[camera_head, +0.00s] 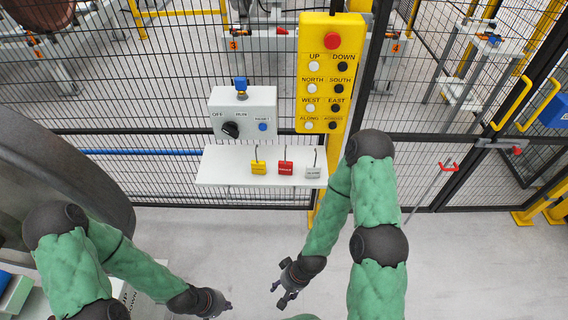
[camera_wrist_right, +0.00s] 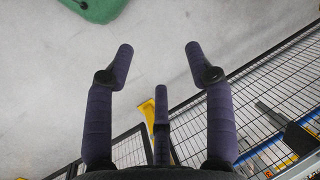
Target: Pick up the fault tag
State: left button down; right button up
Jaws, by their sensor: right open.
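Three tags with dark wire loops stand in a row at the white shelf (camera_head: 222,168): a yellow tag (camera_head: 258,168), a red tag (camera_head: 285,168) and a white tag (camera_head: 313,173). Their lettering is too small to read, so I cannot tell which is the fault tag. My right gripper (camera_head: 279,294) is low in front of the shelf, apart from the tags. In the right wrist view my right gripper (camera_wrist_right: 159,49) is open and empty above bare floor. My left gripper (camera_head: 222,306) is low at the left, also away from the tags; its finger opening is unclear.
A grey switch box (camera_head: 243,112) sits above the shelf, beside a yellow button panel (camera_head: 331,75) with a red button. Black mesh fence (camera_head: 130,110) stands behind. The floor (camera_head: 225,235) between the shelf and my grippers is clear.

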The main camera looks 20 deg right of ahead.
aim_at(285, 167)
jog(key=z, duration=3.05)
jog(key=u, duration=2.35)
jog(key=i+l+u, duration=0.4)
jog(key=l, duration=0.2)
jog(key=i+l+u, duration=0.2)
jog(key=l+u, duration=0.2)
jog(key=l, duration=0.25)
